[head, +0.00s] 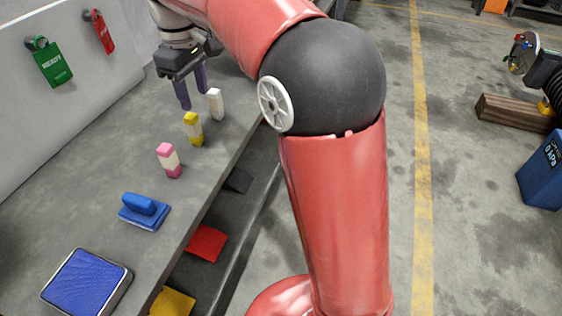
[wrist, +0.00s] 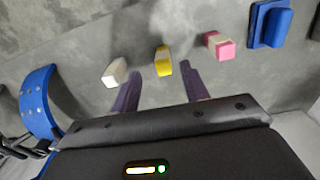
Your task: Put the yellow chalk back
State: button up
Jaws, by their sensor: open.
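The yellow chalk (head: 193,128) stands upright on the grey bench top, with a pale band around its middle. It also shows in the wrist view (wrist: 163,62), ahead of and between the two fingers. The white chalk (head: 215,104) stands behind it and the pink chalk (head: 169,160) in front of it, in a row. My gripper (head: 192,92) is open and empty above the bench, behind and slightly left of the yellow chalk in the head view. Its two purple fingers also show in the wrist view (wrist: 162,92), apart from each other.
A blue eraser (head: 143,211) and a blue pad (head: 87,282) lie nearer on the bench. A green tag (head: 51,63) and a red tag (head: 104,32) hang on the grey panel. A lower shelf holds a red piece (head: 206,243) and a yellow piece (head: 172,302).

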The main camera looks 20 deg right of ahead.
jog(key=s+d+m+t, duration=0.3)
jog(key=s+d+m, duration=0.2)
jog(key=s+d, duration=0.6)
jog(key=s+d+f+m+t, duration=0.2)
jog(key=s+f+m, duration=0.2)
jog(key=s, duration=1)
notch_tip(320, 180, down, 3)
jog(key=shift+d+f+m, duration=0.1)
jog(key=shift+d+m, duration=0.3)
notch_tip(320, 180, up, 4)
jog(key=p, duration=0.4)
